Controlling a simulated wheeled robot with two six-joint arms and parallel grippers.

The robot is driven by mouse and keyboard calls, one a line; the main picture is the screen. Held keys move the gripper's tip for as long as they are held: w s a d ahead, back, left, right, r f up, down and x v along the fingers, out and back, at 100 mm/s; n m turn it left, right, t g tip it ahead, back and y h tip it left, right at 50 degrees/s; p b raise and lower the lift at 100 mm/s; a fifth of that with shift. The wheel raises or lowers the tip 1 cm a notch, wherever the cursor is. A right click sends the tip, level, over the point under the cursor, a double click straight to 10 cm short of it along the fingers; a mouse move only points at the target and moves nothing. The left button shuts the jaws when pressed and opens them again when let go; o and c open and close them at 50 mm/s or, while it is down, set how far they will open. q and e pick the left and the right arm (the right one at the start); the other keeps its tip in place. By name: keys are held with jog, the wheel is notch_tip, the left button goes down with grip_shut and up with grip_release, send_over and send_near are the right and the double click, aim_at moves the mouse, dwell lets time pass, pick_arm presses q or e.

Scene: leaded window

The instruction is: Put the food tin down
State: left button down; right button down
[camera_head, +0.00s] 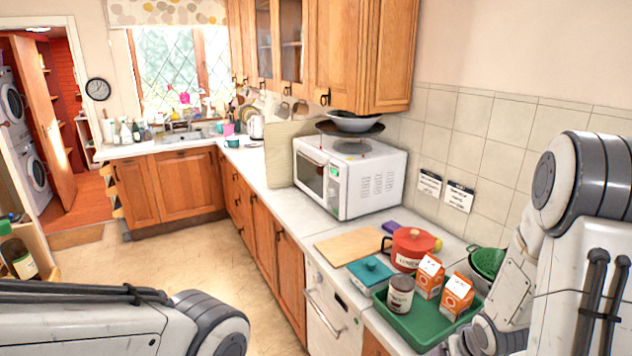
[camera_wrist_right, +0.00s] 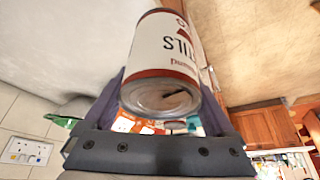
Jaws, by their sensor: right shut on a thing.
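My right gripper (camera_wrist_right: 163,98) is shut on a food tin (camera_wrist_right: 165,60), which fills the middle of the right wrist view. The tin has a white label with dark red bands and a bare metal end towards the camera; its lettering is partly cut off. In the head view a similar tin (camera_head: 400,294) with a dark red and white label stands upright at the green tray (camera_head: 408,336). My right gripper is hidden in the head view, where only the arm shows. My left gripper is out of view.
Two orange and white cartons (camera_head: 457,297) stand in the tray. Behind it are a red pot (camera_head: 409,248), a teal lidded item (camera_head: 371,270), a wooden board (camera_head: 348,245) and a green colander (camera_head: 487,262). A white microwave (camera_head: 349,176) stands further back. The wooden board is bare.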

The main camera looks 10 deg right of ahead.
jog(key=w+a+f+n+b, duration=0.1)
jog(key=w+a+f+b, duration=0.1)
jog(key=a, duration=0.6)
jog(key=w+a+f+n+y+b, duration=0.1)
jog(key=w+a+f+b, duration=0.2)
jog(key=a+f, duration=0.2)
jog(key=a, duration=0.3)
jog(key=shift+n, duration=0.4)
jog(key=shift+f, duration=0.1)
